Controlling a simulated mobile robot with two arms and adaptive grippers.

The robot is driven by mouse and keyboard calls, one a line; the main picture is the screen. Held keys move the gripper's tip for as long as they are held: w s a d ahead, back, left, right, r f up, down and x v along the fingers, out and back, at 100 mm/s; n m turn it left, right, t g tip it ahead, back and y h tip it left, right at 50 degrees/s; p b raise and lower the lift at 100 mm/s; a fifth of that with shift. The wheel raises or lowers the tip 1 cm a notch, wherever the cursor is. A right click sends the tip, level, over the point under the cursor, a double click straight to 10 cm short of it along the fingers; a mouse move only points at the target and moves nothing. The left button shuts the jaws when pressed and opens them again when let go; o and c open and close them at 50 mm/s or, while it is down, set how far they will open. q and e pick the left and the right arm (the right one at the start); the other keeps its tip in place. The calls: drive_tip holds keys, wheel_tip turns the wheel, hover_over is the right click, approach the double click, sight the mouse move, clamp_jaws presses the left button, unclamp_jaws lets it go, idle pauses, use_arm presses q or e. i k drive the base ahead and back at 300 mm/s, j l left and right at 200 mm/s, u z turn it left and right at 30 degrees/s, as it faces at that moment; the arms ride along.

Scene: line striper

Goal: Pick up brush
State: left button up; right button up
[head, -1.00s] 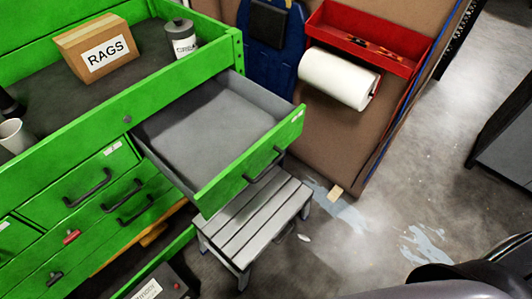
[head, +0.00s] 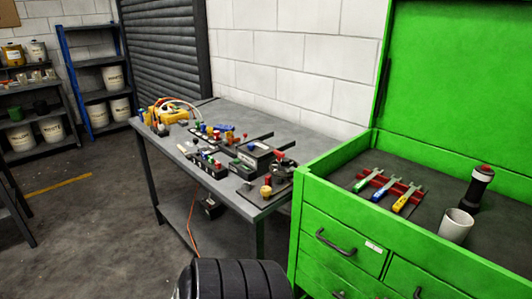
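I cannot make out a brush in the head view. Several small tools and parts lie on the grey workbench (head: 222,115), but they are too small to tell apart fully. Neither of my grippers shows in this view.
A black ribbed round thing (head: 232,280) is at the bottom. Shelves with buckets (head: 113,78) stand at left. Floor at left is mostly clear.

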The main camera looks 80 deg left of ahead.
sight(187, 154)
drive_tip(key=u, duration=3.95)
